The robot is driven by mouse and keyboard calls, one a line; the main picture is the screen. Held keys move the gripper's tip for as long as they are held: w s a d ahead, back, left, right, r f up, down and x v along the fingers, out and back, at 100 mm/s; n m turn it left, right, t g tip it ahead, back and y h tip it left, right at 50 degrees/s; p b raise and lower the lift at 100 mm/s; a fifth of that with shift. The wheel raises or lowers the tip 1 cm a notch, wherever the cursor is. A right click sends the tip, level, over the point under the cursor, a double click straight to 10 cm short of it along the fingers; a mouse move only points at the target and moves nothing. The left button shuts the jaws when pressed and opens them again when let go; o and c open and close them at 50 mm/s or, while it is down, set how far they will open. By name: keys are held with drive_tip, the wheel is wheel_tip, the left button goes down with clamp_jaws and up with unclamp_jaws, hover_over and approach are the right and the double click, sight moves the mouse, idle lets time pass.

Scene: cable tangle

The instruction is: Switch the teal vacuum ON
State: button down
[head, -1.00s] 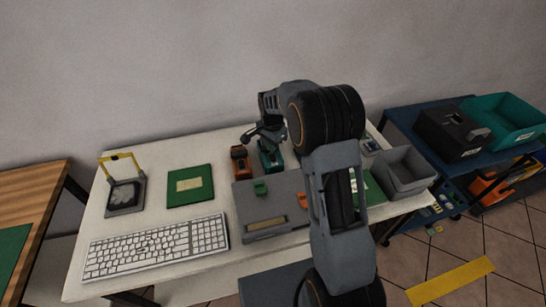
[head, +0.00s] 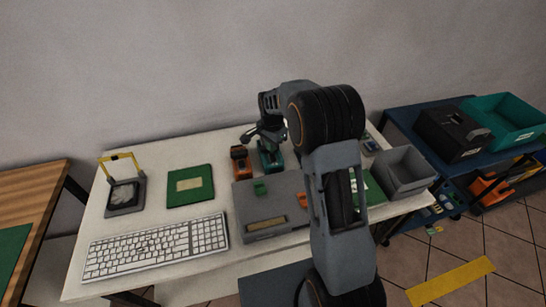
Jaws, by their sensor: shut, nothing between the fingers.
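The teal vacuum (head: 270,158) stands near the back of the white table, right of a similar orange device (head: 240,162). Its upper part is partly covered by my gripper. My gripper (head: 264,137) is shut and empty, right at the top of the teal vacuum. I cannot tell whether it touches it. The vacuum's switch is too small or hidden to make out.
A grey box with a green block (head: 260,188) and an orange block (head: 303,200) lies in front of the vacuum. A green board (head: 190,186), a keyboard (head: 155,246) and a yellow-handled stand (head: 124,190) are left. A grey bin (head: 405,172) stands right.

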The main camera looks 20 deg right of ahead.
sight(272, 154)
drive_tip(key=shift+f+b, duration=0.9)
drive_tip(key=shift+f, duration=0.5)
idle(0.5)
drive_tip(key=shift+r, duration=0.1)
drive_tip(key=shift+r+p, duration=2.55)
drive_tip(key=shift+r, duration=0.95)
